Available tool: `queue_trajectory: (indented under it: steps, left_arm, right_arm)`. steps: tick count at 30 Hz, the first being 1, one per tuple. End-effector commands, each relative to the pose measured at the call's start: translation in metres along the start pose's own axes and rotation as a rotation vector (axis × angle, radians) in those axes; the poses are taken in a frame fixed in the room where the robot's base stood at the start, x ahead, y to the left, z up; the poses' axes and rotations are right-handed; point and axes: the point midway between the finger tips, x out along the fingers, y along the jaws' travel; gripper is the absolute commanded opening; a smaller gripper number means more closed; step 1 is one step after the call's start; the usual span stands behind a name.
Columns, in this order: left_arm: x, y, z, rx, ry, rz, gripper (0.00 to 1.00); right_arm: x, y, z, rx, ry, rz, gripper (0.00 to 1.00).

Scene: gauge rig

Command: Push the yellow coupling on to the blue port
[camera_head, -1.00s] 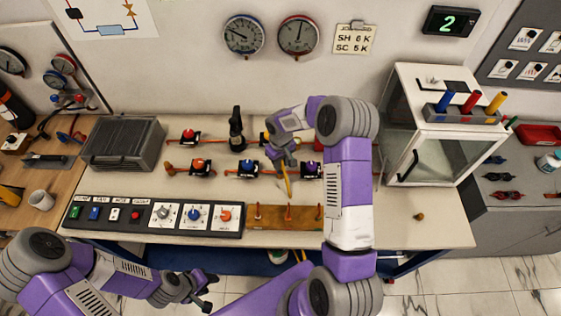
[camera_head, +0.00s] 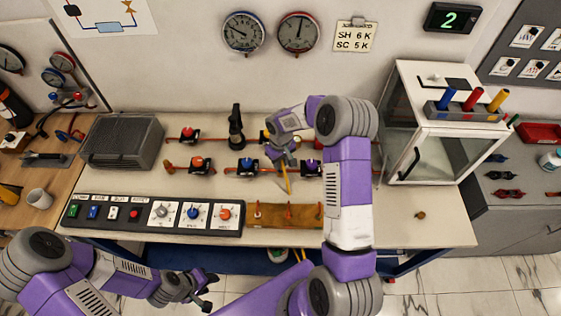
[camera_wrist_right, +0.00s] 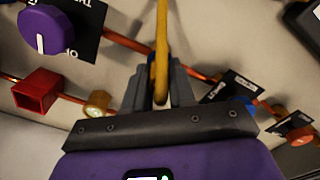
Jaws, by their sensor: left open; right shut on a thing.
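My right gripper (camera_head: 284,160) is over the pipe run on the bench. In the right wrist view my right gripper (camera_wrist_right: 160,92) is shut on a slim yellow piece (camera_wrist_right: 160,50), which I take to be the yellow coupling or its hose. The yellow piece (camera_head: 288,180) also shows in the head view, slanting down towards the front of the bench. I cannot clearly make out the blue port. My left gripper (camera_head: 205,290) is open and empty, low in front of the bench.
A blue-knobbed valve (camera_head: 247,166) and a purple-knobbed valve (camera_head: 313,166) flank the right gripper. A red block (camera_wrist_right: 37,90) and a brass fitting (camera_wrist_right: 97,103) are close to the fingers. A control panel (camera_head: 150,216) and a brown board (camera_head: 275,222) lie in front.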

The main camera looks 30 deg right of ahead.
Motion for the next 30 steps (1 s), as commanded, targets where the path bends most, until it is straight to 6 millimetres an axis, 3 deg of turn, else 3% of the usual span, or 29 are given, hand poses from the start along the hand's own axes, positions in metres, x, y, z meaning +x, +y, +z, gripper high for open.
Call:
queue_trajectory:
  steps: [4, 5, 8, 14, 20, 30]
  left_arm:
    - [-0.0001, 0.0000, 0.0000, 0.000, 0.000, 0.000, 0.43]
    - [-0.0001, 0.0000, 0.0000, 0.000, 0.000, 0.000, 0.43]
    - [-0.0001, 0.0001, 0.0000, 0.000, 0.000, 0.000, 0.43]
    - [-0.0001, 0.0001, 0.0000, 0.000, 0.000, 0.000, 0.43]
    - [-0.0001, 0.0001, 0.0000, 0.000, 0.000, 0.000, 0.43]
    - [-0.0002, 0.0000, 0.0000, 0.000, 0.000, 0.000, 0.43]
  right_arm:
    - [-0.0003, 0.0000, -0.0002, 0.000, 0.001, 0.000, 0.00]
    - [-0.0003, 0.0000, -0.0002, 0.000, 0.001, 0.000, 0.26]
    - [-0.0004, 0.0000, -0.0002, 0.000, 0.001, 0.000, 0.41]
    - [-0.0003, 0.0000, -0.0001, 0.000, 0.001, 0.000, 0.41]
    - [-0.0002, 0.0000, -0.0001, 0.000, 0.000, 0.000, 0.70]
    - [-0.0039, 0.0001, -0.0003, 0.000, 0.001, 0.000, 0.71]
